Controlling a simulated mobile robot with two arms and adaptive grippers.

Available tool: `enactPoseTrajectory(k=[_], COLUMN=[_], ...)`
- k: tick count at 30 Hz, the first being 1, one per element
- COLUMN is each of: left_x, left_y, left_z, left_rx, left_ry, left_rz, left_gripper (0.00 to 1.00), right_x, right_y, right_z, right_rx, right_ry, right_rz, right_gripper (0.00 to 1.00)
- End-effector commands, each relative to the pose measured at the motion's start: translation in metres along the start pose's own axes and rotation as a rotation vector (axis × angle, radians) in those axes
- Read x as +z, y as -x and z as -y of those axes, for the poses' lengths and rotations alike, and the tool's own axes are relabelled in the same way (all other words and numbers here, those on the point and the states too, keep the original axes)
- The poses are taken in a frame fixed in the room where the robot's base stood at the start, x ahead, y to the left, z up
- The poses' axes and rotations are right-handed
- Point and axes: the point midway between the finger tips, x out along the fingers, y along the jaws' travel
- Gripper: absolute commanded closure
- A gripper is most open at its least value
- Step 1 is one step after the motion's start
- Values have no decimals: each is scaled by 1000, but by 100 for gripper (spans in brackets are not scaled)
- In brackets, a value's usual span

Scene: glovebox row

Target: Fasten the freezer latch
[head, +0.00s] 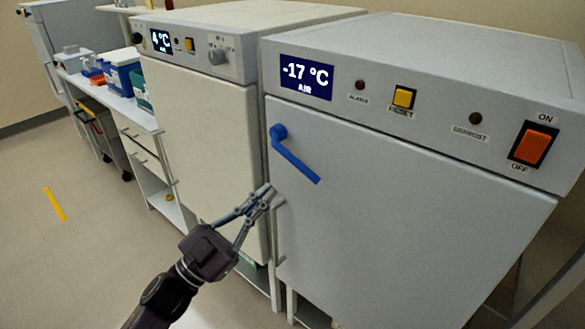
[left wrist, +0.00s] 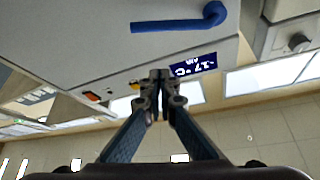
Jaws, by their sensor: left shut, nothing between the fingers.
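The freezer (head: 400,210) is the grey cabinet on the right, its display reading -17 °C. Its door looks shut. The blue latch (head: 297,156) sits at the door's upper left corner, its arm slanting down to the right. The latch also shows near the top of the left wrist view (left wrist: 175,25), where the picture is upside down. My left gripper (head: 268,192) is shut and empty, below and left of the latch and apart from it, near the top of the door's upright handle (head: 279,232). Its closed fingertips (left wrist: 160,76) show in the left wrist view. My right gripper is out of view.
A cream cabinet (head: 200,135) reading 4 °C stands close on the freezer's left. The freezer's panel has a yellow button (head: 403,97) and an orange switch (head: 533,147). A bench with boxes (head: 122,75) is further left.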

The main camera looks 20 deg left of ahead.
Motion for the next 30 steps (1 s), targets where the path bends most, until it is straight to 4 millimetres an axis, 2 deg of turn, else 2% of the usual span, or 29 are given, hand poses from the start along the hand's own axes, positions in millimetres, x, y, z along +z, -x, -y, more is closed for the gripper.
enactPoseTrajectory(k=[9,13,17,28,30], left_x=[-1,-2,-4,-5,14], left_y=[-1,-8,-28,-107,-97], left_z=[0,1,2,2,1], left_rx=[1,0,0,-1,-4], left_ry=[-1,-1,-2,-1,2], left_rz=[-2,-3,-4,-3,5], left_gripper=[100,100,100,100,100], right_x=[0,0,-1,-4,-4], right_y=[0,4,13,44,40], right_z=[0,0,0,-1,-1], right_rx=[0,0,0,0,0], right_ry=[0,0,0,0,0], right_rz=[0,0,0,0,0], right_gripper=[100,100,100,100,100])
